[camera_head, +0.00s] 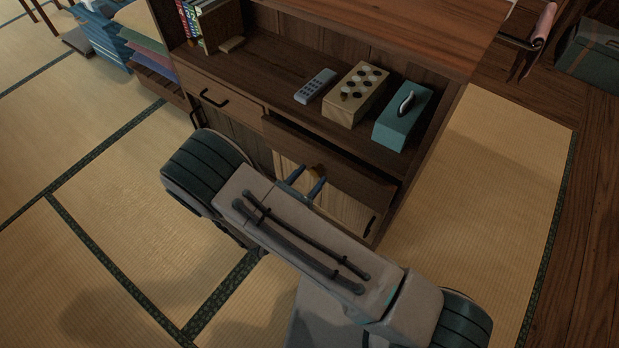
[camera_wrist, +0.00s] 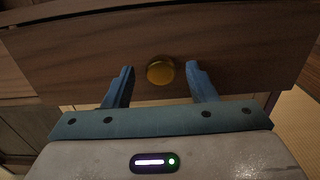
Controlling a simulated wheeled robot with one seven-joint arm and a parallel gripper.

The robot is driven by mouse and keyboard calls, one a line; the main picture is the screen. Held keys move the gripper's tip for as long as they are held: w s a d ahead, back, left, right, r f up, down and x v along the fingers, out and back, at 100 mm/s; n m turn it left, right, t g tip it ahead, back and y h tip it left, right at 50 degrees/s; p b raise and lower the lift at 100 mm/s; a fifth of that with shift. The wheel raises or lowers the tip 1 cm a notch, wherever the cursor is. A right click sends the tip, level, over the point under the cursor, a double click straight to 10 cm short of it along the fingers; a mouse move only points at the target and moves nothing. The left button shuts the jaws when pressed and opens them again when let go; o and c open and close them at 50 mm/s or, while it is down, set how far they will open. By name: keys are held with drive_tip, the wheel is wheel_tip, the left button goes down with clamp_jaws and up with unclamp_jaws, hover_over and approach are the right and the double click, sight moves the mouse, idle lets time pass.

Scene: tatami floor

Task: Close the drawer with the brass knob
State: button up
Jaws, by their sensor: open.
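The drawer with the brass knob (camera_head: 340,167) is in the right half of the wooden cabinet and stands out from it, with a dark gap along its top edge. In the wrist view its brown front (camera_wrist: 235,45) fills the upper part. The round brass knob (camera_wrist: 160,70) sits between my two blue fingers there; in the head view the knob (camera_head: 318,169) shows small beside the fingertips. My gripper (camera_wrist: 161,76) is open around the knob, with space on both sides. It also shows in the head view (camera_head: 304,184). Contact with the drawer front cannot be told.
A closed-looking drawer with a black handle (camera_head: 216,97) is to the left. The shelf above holds a remote (camera_head: 315,86), a wooden box with round spots (camera_head: 356,93) and a teal tissue box (camera_head: 402,116). Tatami floor (camera_head: 480,190) is clear right of the cabinet.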

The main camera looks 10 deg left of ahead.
sight(313, 173)
drive_tip(key=shift+w+d, duration=0.15)
drive_tip(key=shift+w, duration=0.15)
clamp_jaws()
drive_tip(key=shift+x, duration=1.95)
unclamp_jaws()
drive_tip(key=shift+w, duration=0.1)
drive_tip(key=p+v, duration=0.2)
drive_tip(key=v, duration=1.2)
drive_tip(key=shift+p, duration=0.4)
